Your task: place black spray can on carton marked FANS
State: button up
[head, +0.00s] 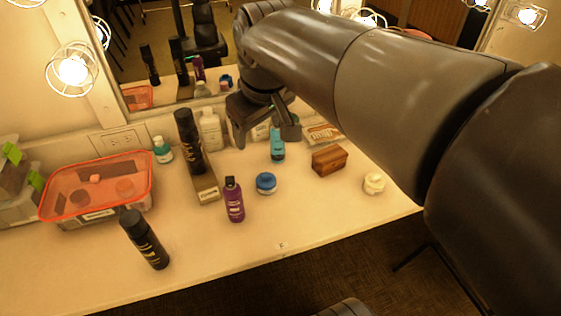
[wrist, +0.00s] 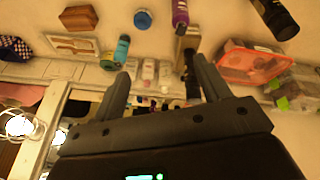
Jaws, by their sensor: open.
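One black spray can (head: 146,240) stands at the front left of the counter; it shows at the top right in the wrist view (wrist: 275,18). A second black can (head: 188,140) stands upright at the rear end of a narrow tan carton (head: 207,188); I cannot tell whether it is on the carton or just behind it. The carton's front label is too small to read. It also shows in the wrist view (wrist: 187,40). My gripper (head: 265,128) is open and empty over the back of the counter, right of the second can. Its fingers (wrist: 161,72) are apart.
A purple bottle (head: 233,200) and a blue-lidded jar (head: 266,183) stand right of the carton. A teal bottle (head: 277,150), a wooden box (head: 329,160) and a cream jar (head: 373,184) are further right. An orange-rimmed bin (head: 150,190) is left. The mirror (head: 130,60) is behind.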

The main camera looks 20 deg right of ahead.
jog(key=s+d+f+m+t, duration=0.1)
jog(key=s+d+f+m, duration=0.2)
jog(key=s+f, duration=0.4)
jog(key=s+m, duration=0.1)
jog(key=s, duration=0.2)
jog(key=shift+m+t, duration=0.3)
